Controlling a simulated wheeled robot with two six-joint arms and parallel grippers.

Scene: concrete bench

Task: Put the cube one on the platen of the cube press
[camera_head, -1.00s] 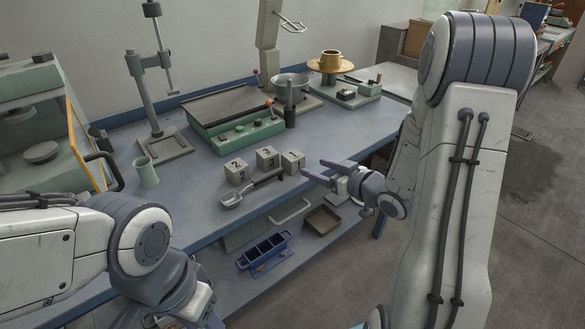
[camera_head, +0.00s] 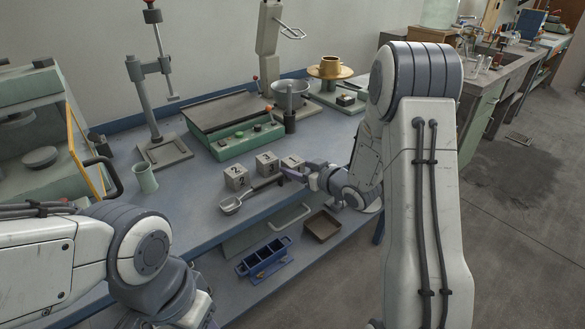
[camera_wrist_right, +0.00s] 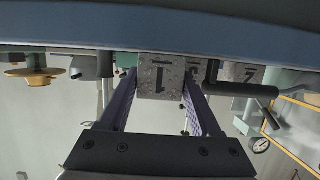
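Cube one (camera_head: 292,162) is a grey block marked 1, at the right end of a row of numbered cubes on the bench. In the right wrist view cube one (camera_wrist_right: 161,82) appears upside down between the fingertips. My right gripper (camera_head: 291,173) is at cube one, its purple fingers on either side of it; it looks open, and I cannot tell whether they touch it. The cube press (camera_head: 40,95) stands at the far left, with a round lower platen (camera_head: 40,158) and a yellow-edged guard (camera_head: 82,150). My left gripper is out of view.
Cubes two (camera_head: 236,177) and three (camera_head: 267,163) stand left of cube one. A metal scoop (camera_head: 232,205) lies in front, its handle near my right gripper. A green cup (camera_head: 146,177) stands near the press. A blue mould (camera_head: 264,258) and brown tray (camera_head: 322,225) sit below.

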